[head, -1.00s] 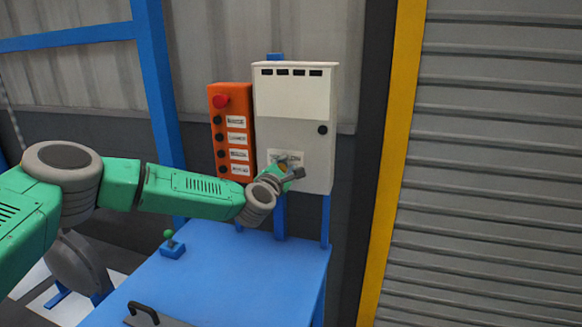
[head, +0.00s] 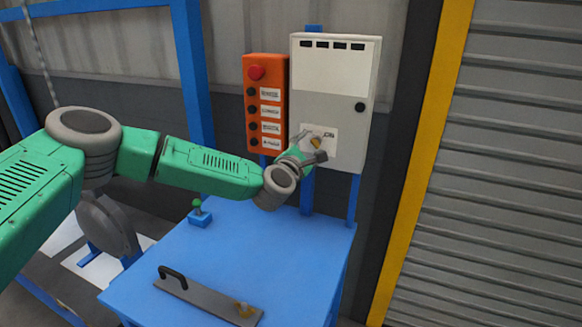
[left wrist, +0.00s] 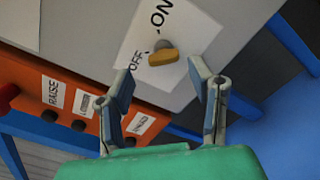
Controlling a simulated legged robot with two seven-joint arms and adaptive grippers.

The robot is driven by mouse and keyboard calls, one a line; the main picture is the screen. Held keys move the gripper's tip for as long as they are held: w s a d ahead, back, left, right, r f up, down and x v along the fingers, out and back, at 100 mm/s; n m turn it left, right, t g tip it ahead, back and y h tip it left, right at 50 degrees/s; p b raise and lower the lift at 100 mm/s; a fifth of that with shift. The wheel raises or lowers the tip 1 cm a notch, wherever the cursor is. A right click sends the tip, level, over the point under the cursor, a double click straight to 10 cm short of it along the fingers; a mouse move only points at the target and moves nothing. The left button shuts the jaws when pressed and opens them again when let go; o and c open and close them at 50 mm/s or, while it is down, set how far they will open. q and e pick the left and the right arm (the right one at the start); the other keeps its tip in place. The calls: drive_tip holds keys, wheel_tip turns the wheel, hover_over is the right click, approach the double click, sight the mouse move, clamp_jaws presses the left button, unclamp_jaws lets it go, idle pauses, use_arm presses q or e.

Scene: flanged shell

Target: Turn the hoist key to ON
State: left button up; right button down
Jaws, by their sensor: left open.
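The hoist key (left wrist: 163,56) is a small yellow-brown handle on a grey round stem, set on a white label plate (left wrist: 190,30) marked ON and OFF. In the left wrist view the handle lies slantwise, with its left end beside the word OFF. In the head view the key (head: 316,142) shows small, partly behind the gripper. My left gripper (left wrist: 160,74) is open, its two fingers on either side of the key's near side with gaps to both. It also shows in the head view (head: 317,150) at the front of the grey box.
The pale grey control box (head: 330,105) carries the plate. An orange button box (head: 265,100) with a red button stands close on its left. Below is a blue table (head: 270,250) with a green-knobbed lever (head: 198,214) and a flat grey handled plate (head: 205,297).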

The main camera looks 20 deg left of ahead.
use_arm(q)
drive_tip(key=shift+s+d+r, duration=0.15)
drive_tip(key=shift+s+d, duration=0.45)
drive_tip(key=shift+d, duration=0.1)
drive_tip(key=s+a, duration=0.2)
drive_tip(key=s, duration=2.2)
drive_tip(key=shift+f, duration=0.2)
use_arm(e)
drive_tip(key=shift+s+d+r, duration=0.15)
drive_tip(key=shift+d, duration=0.2)
